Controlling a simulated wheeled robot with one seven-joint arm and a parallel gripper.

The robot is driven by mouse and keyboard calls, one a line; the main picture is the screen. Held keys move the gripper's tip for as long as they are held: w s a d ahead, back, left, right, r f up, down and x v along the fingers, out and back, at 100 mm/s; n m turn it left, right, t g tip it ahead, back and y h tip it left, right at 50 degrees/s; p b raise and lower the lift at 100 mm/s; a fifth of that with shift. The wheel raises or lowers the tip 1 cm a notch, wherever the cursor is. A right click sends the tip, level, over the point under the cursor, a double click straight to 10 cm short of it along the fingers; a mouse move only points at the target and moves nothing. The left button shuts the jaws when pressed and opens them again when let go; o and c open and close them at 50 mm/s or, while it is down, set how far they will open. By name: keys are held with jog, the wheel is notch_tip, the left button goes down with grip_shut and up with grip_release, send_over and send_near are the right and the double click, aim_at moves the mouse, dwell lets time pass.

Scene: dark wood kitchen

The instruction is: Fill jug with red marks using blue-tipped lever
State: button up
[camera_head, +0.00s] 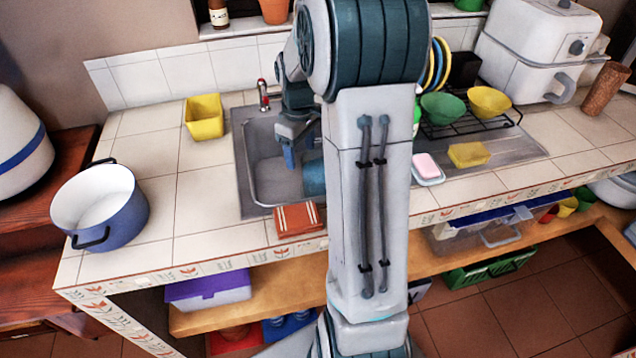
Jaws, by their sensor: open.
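The tap (264,95) stands behind the sink, with a red tip on its upper part. I make out no blue-tipped lever; my arm hides part of the area to its right. The metal sink (262,195) is set into the tiled counter. My gripper (296,150) is open above the sink, right of the tap and apart from it, with a blue finger pointing down. A teal object (314,178) lies low in the sink, partly hidden by my arm; I cannot tell what it is. No jug with red marks can be made out.
A yellow container (204,117) stands left of the sink, and a blue pot (101,207) at the counter's left end. A reddish-brown item (298,219) lies at the sink's front edge. Bowls on a rack (466,128), a sponge (468,154) and pink soap (427,166) are right of my arm.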

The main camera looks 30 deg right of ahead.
send_over(305, 180)
notch_tip(305, 180, down, 5)
jog(key=shift+f+p, duration=0.35)
jog(key=shift+f, duration=2.45)
jog(key=shift+c, duration=0.3)
grip_shut()
